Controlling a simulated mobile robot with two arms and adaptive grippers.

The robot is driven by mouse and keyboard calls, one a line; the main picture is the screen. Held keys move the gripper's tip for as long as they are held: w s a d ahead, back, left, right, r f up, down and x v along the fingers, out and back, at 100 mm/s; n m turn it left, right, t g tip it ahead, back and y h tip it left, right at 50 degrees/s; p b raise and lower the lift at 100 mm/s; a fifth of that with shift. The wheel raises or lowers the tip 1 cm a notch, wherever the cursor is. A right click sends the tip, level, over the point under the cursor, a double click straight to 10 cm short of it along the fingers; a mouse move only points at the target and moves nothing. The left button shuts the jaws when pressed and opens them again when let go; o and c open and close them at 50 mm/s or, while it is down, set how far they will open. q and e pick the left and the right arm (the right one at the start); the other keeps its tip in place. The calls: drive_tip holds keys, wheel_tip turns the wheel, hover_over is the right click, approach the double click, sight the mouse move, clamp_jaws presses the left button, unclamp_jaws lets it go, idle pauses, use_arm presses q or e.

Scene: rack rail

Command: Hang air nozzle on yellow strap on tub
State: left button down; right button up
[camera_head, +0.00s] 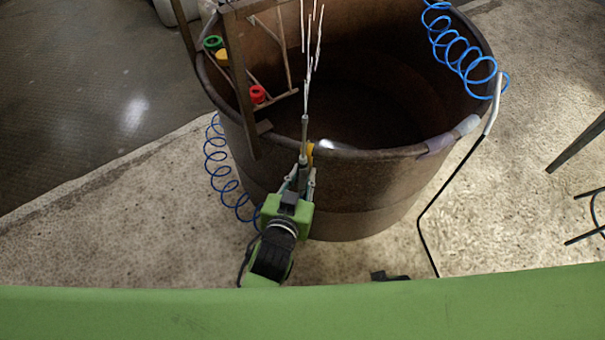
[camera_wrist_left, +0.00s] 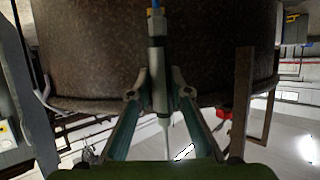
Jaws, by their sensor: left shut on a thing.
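The brown tub (camera_head: 370,185) stands in the middle of the head view, and its wall fills the top of the left wrist view (camera_wrist_left: 90,50). My left gripper (camera_head: 302,175) is at the tub's near wall, just below the rim. It is shut on the grey air nozzle (camera_head: 304,135), whose thin tip points up past the rim with pale streaks above it. In the left wrist view, the nozzle (camera_wrist_left: 158,75) sits between both fingers, with a blue end at the top. A small yellow patch (camera_head: 310,152), perhaps the strap, shows beside the nozzle; most is hidden. My right gripper is out of view.
A rusty frame (camera_head: 240,95) with green, yellow and red rings (camera_head: 257,94) stands at the tub's left rim. A blue coiled hose (camera_head: 215,165) hangs at the left. Another blue coil (camera_head: 470,62) and a bent wand (camera_head: 492,110) are at the right rim.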

use_arm(q)
drive_tip(key=c, duration=1.8)
unclamp_jaws()
